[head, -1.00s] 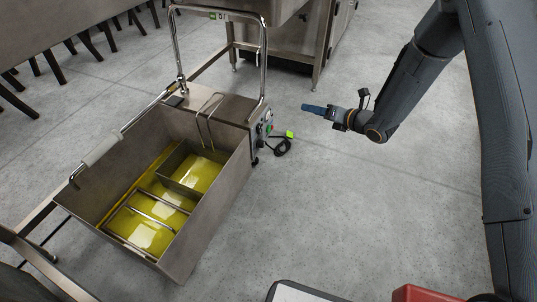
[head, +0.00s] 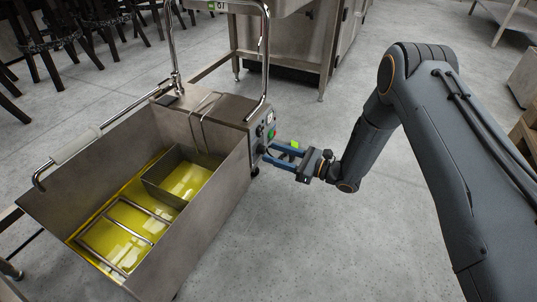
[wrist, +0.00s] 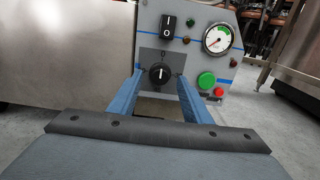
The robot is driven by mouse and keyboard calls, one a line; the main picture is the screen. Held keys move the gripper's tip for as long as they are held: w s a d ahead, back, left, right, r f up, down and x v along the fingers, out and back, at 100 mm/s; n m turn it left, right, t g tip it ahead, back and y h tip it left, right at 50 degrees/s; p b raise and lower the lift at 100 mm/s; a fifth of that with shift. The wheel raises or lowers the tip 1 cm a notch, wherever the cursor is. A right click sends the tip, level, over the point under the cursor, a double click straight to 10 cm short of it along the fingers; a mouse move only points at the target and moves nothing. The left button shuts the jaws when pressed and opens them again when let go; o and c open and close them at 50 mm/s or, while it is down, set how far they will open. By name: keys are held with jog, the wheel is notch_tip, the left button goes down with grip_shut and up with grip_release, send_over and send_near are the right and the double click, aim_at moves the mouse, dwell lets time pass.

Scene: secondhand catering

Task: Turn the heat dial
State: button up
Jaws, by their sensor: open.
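The heat dial, a round black knob (wrist: 159,73) with a pale pointer mark, sits on a dark square plate on the fryer's grey control panel (wrist: 190,48). Its pointer stands roughly upright in the wrist view. My gripper (wrist: 160,80) is open, with one blue finger to each side of the knob in that view. I cannot tell whether the fingertips touch the panel. In the head view my gripper (head: 272,152) reaches the panel's side at the end of the steel fryer (head: 215,190), and the dial is hard to make out there.
The fryer holds yellow oil (head: 130,220). The floor (head: 300,240) in front is clear.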

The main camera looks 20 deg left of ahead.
aim_at(262, 150)
jog(key=shift+w+a+b, duration=0.15)
jog(key=shift+a+b, duration=0.35)
jog(key=shift+a, duration=0.95)
jog(key=shift+c, duration=0.4)
jog(key=c, duration=0.8)
